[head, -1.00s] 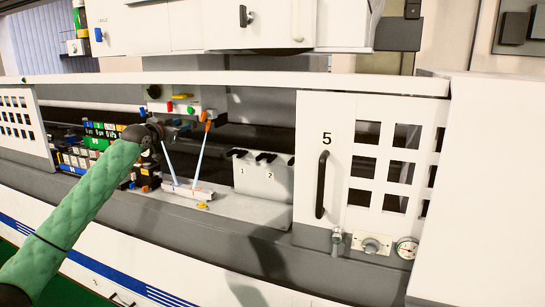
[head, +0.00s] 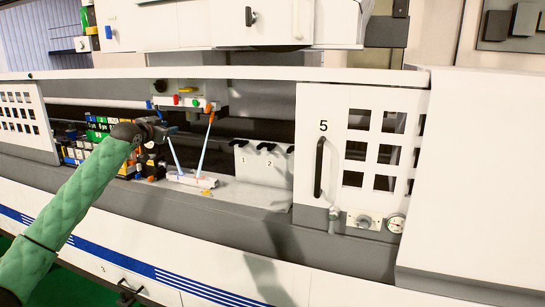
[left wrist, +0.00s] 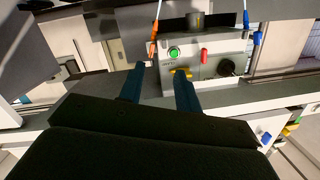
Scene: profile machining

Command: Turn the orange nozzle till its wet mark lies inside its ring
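The orange nozzle (head: 210,106) hangs at the right end of the small control panel (head: 168,101), with a pale blue jet running down from it to a white bar (head: 190,180). In the left wrist view the orange nozzle (left wrist: 152,48) is just beyond my fingertips, apart from them. My left gripper (head: 172,130) is in front of the panel, left of the orange nozzle. In the left wrist view its two dark blue fingers (left wrist: 160,69) stand apart with nothing between them. The wet mark and ring are too small to tell. My right gripper is out of view.
A second jet falls left of the orange one; its blue nozzle (left wrist: 257,38) shows in the left wrist view. The panel carries green (left wrist: 174,52), red (left wrist: 204,56) and yellow controls. Several coloured blocks (head: 103,127) stand left. Door 5 (head: 337,105) is at right.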

